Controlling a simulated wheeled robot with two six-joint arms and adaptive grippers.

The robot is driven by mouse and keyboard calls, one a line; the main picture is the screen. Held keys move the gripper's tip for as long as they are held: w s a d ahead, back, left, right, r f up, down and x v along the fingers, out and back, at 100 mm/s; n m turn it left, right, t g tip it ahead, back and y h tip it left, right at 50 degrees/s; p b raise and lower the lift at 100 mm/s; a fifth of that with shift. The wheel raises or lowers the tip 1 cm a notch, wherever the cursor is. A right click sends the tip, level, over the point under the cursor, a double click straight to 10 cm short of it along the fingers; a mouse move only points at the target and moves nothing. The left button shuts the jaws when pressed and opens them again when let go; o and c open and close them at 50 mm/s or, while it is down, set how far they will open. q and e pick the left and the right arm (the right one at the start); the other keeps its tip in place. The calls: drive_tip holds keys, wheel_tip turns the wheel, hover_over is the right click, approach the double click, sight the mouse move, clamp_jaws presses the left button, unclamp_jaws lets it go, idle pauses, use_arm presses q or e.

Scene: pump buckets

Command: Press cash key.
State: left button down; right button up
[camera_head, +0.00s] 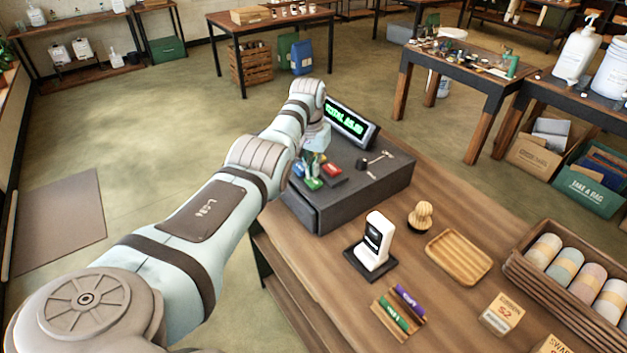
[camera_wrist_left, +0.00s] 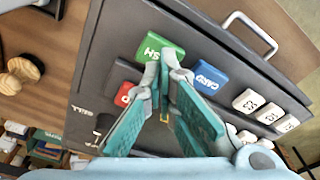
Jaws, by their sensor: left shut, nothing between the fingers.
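The cash key is the green key (camera_wrist_left: 153,46) on the dark grey register (camera_head: 345,198); its lettering is partly hidden by my fingers in the left wrist view. In the head view the green key (camera_head: 313,184) shows just below my left gripper (camera_head: 314,160). In the left wrist view my left gripper (camera_wrist_left: 163,68) is shut and empty, its tips over the lower edge of the green key. I cannot tell whether they touch it. A blue CARD key (camera_wrist_left: 210,78) lies to the right and a red key (camera_wrist_left: 124,96) below left. My right gripper is not in view.
A green-lit display (camera_head: 347,122) stands at the register's back. White keys (camera_wrist_left: 246,101) sit beside the blue key. A white card reader (camera_head: 375,242), a wooden tray (camera_head: 459,257) and a stamp-like wooden knob (camera_head: 421,216) stand on the wooden counter to the right.

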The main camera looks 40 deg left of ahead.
sight(314, 180)
use_arm(q)
drive_tip(key=shift+s, duration=0.15)
drive_tip(key=shift+f, duration=0.3)
drive_tip(key=shift+f+b, duration=0.7)
drive_tip(key=shift+f, duration=0.05)
idle(0.5)
wheel_tip(314, 180, up, 3)
drive_tip(key=p, duration=0.3)
drive_tip(key=shift+r, duration=2.05)
